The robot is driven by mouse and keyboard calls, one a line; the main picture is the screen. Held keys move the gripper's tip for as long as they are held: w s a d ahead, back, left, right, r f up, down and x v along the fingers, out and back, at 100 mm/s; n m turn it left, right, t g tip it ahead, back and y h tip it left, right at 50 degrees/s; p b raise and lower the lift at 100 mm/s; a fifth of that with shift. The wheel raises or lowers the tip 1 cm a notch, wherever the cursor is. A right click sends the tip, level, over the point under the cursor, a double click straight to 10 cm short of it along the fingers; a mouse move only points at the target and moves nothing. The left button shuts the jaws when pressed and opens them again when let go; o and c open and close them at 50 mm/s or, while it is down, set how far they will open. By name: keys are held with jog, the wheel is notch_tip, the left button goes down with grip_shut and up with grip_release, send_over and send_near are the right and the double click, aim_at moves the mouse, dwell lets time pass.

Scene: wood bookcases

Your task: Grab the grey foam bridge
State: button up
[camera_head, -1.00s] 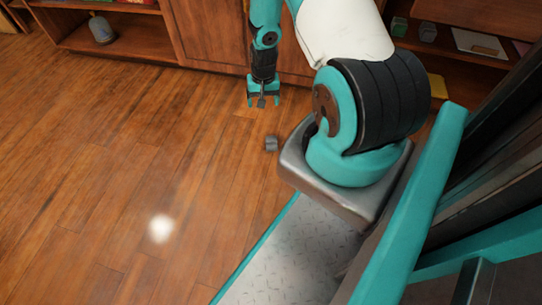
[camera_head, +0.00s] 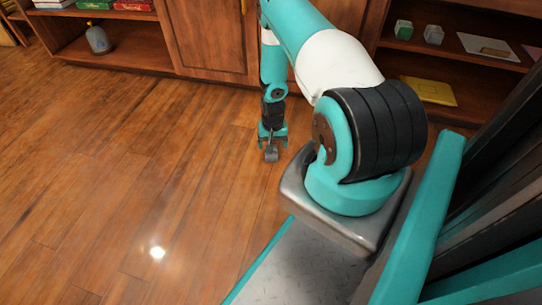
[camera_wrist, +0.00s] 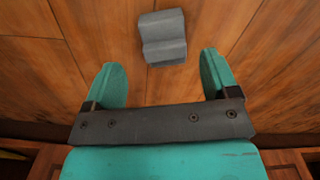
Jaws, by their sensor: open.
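The grey foam bridge (camera_head: 271,155) is a small block on the wooden floor, just left of my base in the head view. In the wrist view the bridge (camera_wrist: 163,37) shows a stepped grey face, ahead of the gap between the fingers. My gripper (camera_head: 272,142) points down at it in the head view, partly overlapping it there. In the wrist view my gripper (camera_wrist: 160,62) has its two teal fingers wide apart, with the bridge beyond the tips and nothing between them. I cannot tell the exact height of the fingers above the floor.
Wood bookcases stand along the back, with a grey bottle-like object (camera_head: 97,38) on a low shelf at left. A yellow flat item (camera_head: 429,91) and small blocks (camera_head: 403,29) sit on the right shelves. The floor to the left is clear.

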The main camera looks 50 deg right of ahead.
jog(key=f+b, duration=0.4)
jog(key=f, duration=0.1)
jog(key=shift+w+f, duration=0.1)
jog(key=shift+w, duration=0.2)
jog(key=c, duration=1)
